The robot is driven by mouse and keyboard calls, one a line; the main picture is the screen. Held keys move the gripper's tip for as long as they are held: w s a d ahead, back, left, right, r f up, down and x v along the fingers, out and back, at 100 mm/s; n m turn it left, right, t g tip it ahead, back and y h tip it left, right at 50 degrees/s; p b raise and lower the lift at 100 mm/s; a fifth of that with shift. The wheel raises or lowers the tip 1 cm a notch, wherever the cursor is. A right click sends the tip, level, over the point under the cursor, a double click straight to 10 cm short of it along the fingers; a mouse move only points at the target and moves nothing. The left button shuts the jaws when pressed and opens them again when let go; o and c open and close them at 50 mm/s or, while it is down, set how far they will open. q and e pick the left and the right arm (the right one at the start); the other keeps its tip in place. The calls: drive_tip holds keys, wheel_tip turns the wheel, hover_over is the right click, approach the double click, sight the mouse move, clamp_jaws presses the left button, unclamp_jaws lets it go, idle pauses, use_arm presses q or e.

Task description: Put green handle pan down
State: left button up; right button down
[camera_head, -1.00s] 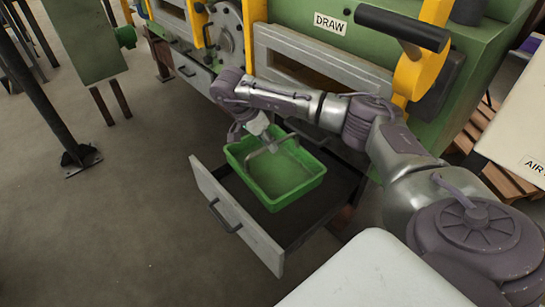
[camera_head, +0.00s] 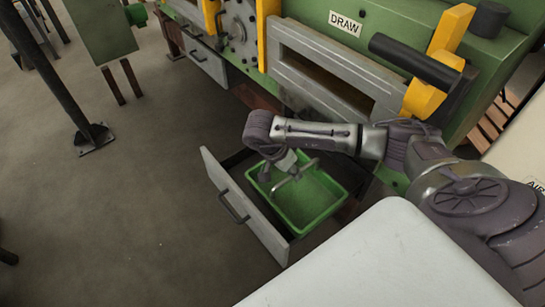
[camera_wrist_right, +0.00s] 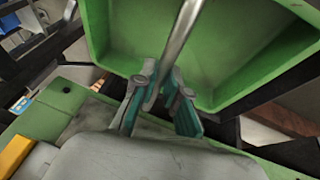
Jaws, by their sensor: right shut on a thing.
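The green pan (camera_head: 318,205) is a rectangular tray with a grey metal bar handle (camera_head: 305,170) across it. It is at the open drawer (camera_head: 243,208), low within its outline; I cannot tell whether it touches the drawer floor. My right gripper (camera_head: 285,178) is at the left part of the handle. In the right wrist view the teal-padded fingers (camera_wrist_right: 170,88) are shut on the handle bar (camera_wrist_right: 183,28), with the green pan (camera_wrist_right: 240,50) beyond. My left gripper is not in view.
The green furnace (camera_head: 420,30) with its DRAW sign (camera_head: 345,23) stands behind the drawer. A yellow bracket with a black bar handle (camera_head: 415,62) juts out at upper right. A black post (camera_head: 50,70) stands at left. The floor left of the drawer is clear.

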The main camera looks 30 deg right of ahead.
drive_tip(key=b, duration=0.8)
hover_over(274, 177)
drive_tip(key=f, duration=0.5)
drive_tip(key=shift+s+a+f, duration=0.15)
drive_tip(key=shift+a, duration=0.2)
drive_tip(key=shift+w+a, duration=0.1)
drive_tip(key=shift+w, duration=0.3)
wheel_tip(274, 177, down, 4)
drive_tip(key=b, duration=0.3)
drive_tip(key=shift+f, duration=0.1)
drive_tip(key=c, duration=1.2)
unclamp_jaws()
drive_tip(key=shift+s, duration=0.1)
